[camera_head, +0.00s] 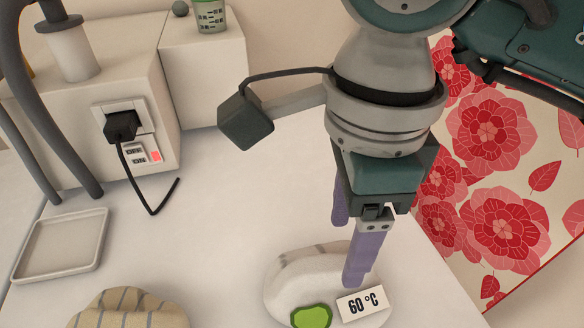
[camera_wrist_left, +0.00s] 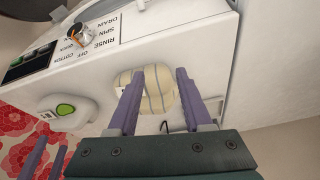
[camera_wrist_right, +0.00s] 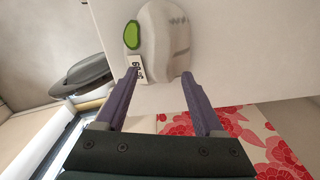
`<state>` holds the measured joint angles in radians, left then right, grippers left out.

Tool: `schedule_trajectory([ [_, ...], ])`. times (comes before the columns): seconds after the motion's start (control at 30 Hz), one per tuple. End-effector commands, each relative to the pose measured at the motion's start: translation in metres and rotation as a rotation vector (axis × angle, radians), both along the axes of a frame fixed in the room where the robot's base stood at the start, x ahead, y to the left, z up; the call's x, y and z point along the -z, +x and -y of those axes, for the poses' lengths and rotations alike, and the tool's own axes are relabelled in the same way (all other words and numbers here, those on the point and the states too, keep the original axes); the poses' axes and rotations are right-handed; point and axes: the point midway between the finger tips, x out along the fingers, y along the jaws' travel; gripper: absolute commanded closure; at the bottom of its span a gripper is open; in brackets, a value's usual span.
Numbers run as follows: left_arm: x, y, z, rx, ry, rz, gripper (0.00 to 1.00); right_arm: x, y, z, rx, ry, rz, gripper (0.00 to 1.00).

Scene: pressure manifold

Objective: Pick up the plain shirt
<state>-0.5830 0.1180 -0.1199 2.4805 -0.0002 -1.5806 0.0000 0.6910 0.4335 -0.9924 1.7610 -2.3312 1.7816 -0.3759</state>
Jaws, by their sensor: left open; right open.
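A whitish folded bundle (camera_head: 290,285) lies on the white top at the bottom centre of the head view. It is mostly plain, with a green patch and a "60 °C" tag. It also shows in the right wrist view (camera_wrist_right: 165,45). My right gripper (camera_head: 349,255) is open over it, with one finger in front of its right part; contact is unclear. A beige bundle with grey stripes (camera_head: 130,312) lies to the left, cut by the frame's lower edge. My left gripper (camera_wrist_left: 157,76) is open, its fingers on either side of this striped bundle in the left wrist view, and empty.
A shallow tray (camera_head: 60,245) is at the left. A socket with a black plug and cord (camera_head: 122,127) and an off/on switch (camera_head: 143,153) are on the box behind. A red floral panel (camera_head: 500,170) stands right. The middle top is clear.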

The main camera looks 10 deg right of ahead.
Motion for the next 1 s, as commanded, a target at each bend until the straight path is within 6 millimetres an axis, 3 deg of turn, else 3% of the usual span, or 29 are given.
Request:
schedule_trajectory([
  [0.23,-0.002,0.000,-0.001,0.001,0.002,0.000,0.50,0.039,0.000,-0.003,0.000,0.002,-0.006,0.30],
  [0.57,-0.002,0.001,-0.001,0.003,0.004,0.002,0.50,0.047,0.001,-0.003,-0.001,0.001,-0.002,0.31],
  [1.0,-0.002,0.001,-0.001,0.003,0.004,0.003,0.50,0.046,0.001,-0.003,-0.001,0.002,-0.002,0.81],
])
